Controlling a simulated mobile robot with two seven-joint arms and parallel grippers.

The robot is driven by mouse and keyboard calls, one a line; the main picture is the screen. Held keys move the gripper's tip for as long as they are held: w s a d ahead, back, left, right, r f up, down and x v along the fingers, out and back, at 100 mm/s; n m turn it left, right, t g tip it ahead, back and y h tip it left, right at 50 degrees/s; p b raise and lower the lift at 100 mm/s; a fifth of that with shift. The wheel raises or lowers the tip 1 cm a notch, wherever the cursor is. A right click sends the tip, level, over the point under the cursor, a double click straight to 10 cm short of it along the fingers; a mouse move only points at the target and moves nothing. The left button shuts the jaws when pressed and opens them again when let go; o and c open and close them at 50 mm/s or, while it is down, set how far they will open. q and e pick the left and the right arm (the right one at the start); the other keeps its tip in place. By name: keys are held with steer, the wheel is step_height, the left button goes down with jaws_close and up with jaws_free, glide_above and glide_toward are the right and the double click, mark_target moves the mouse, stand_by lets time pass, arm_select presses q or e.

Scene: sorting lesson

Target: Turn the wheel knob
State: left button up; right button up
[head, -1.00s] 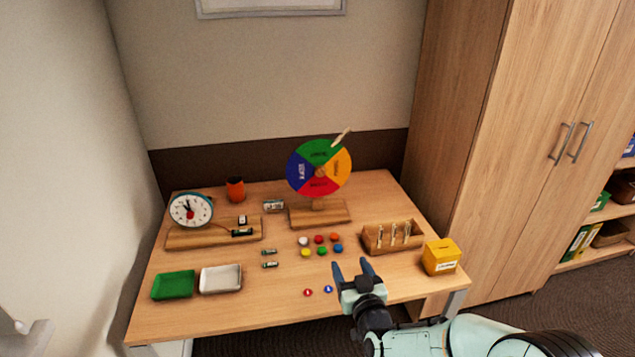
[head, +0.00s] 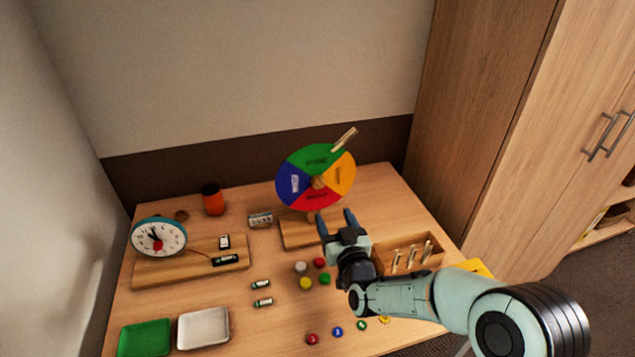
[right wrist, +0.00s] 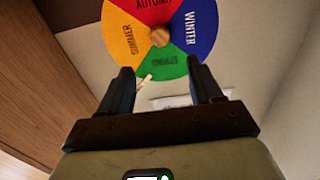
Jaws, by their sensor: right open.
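The season wheel (head: 290,201) has green, yellow, red and blue sectors and stands upright on a wooden base (head: 297,238) at the back of the table. Its round wooden knob (head: 318,182) is at the centre. A light wooden peg (head: 345,139) sticks out at the rim's upper right. My right gripper (head: 336,217) is open and empty, in front of the wheel's lower right part. In the right wrist view the knob (right wrist: 160,36) shows beyond the open fingers (right wrist: 160,72), apart from them. My left gripper is out of view.
A wooden box with pegs (head: 425,262) stands right of my gripper.

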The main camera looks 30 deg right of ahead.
mark_target(319, 185)
steer(key=p+x, duration=0.1)
steer(key=x, duration=1.1)
steer(key=shift+w+d, duration=0.1)
steer(key=shift+w, duration=0.1)
steer(key=c, duration=1.1)
